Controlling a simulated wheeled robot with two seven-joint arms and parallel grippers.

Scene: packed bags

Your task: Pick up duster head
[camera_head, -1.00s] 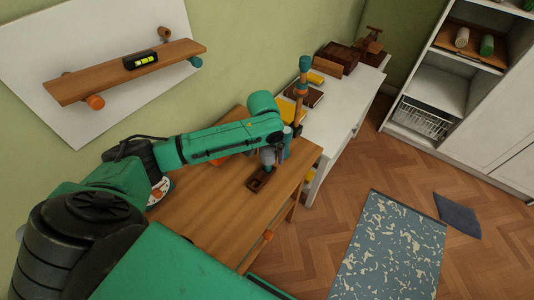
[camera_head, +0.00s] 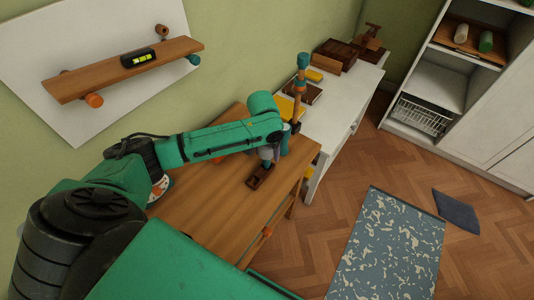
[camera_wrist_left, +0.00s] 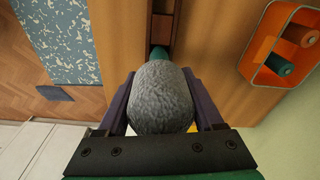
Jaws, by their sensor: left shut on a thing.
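The duster head (camera_wrist_left: 160,98) is a grey fuzzy rounded piece, large in the middle of the left wrist view. A green end (camera_wrist_left: 158,53) shows just beyond it. My left gripper (camera_wrist_left: 160,80) has its purple fingers on both sides of the duster head, shut on it. In the head view my left gripper (camera_head: 267,155) points down over the wooden table (camera_head: 205,205), just above a small dark wooden holder (camera_head: 260,177). I cannot tell whether the duster head touches the holder. My right gripper is out of view.
A tall wooden post with teal parts (camera_head: 301,88) rises close behind my gripper. A white table (camera_head: 332,112) adjoins at the back. A speckled mat (camera_head: 385,245) lies on the floor.

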